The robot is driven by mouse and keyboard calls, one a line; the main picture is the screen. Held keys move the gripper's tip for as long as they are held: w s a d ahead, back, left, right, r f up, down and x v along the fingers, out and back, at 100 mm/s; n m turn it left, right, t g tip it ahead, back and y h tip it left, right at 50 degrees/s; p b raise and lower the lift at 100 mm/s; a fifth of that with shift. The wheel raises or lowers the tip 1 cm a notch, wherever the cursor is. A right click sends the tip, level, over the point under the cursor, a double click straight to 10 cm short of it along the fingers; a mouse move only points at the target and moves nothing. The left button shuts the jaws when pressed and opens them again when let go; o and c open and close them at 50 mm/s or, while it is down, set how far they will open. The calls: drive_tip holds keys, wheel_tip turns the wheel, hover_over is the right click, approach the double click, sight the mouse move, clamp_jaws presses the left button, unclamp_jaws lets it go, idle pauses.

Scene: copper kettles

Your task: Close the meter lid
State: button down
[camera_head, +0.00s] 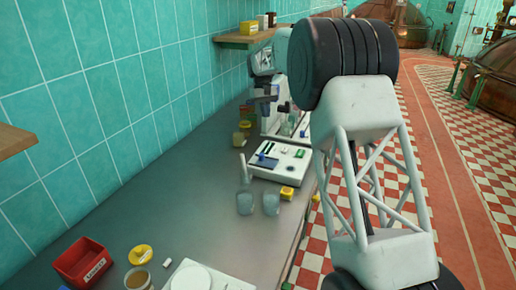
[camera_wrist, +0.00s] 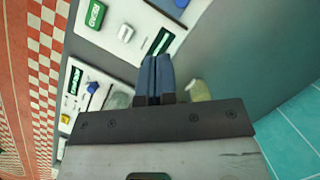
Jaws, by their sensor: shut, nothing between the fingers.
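The likely meter is a white flat unit (camera_head: 292,172) on the grey counter, with a green panel, a dark strip and a small blue part on top. It also shows at the top of the wrist view (camera_wrist: 125,38), cut off by the frame edge. I cannot clearly make out its lid or how far it stands open. My gripper (camera_head: 265,108) is beyond the unit in the head view, above the counter. In the wrist view my gripper (camera_wrist: 155,62) has its dark fingers together and empty, with tips by the unit's dark strip. Contact cannot be told.
A red bin (camera_head: 82,262) is at the near left. The tiled wall borders the counter; its middle left is clear.

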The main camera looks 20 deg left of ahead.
drive_tip(key=w+a+f, duration=0.1)
drive_tip(key=a+f, duration=0.3)
drive_tip(key=a, duration=0.3)
drive_tip(key=shift+f+n+h, duration=0.3)
drive_tip(key=shift+f+n, duration=0.1)
drive_tip(key=shift+d, duration=0.1)
approach(267, 159)
drive_tip(key=w+a+f, duration=0.1)
drive_tip(key=a+f, duration=0.3)
drive_tip(key=f, duration=0.1)
drive_tip(key=shift+s, duration=0.1)
drive_tip(key=shift+s+d, duration=1.2)
drive_tip(key=shift+d+f, duration=0.1)
drive_tip(key=shift+d, duration=4.75)
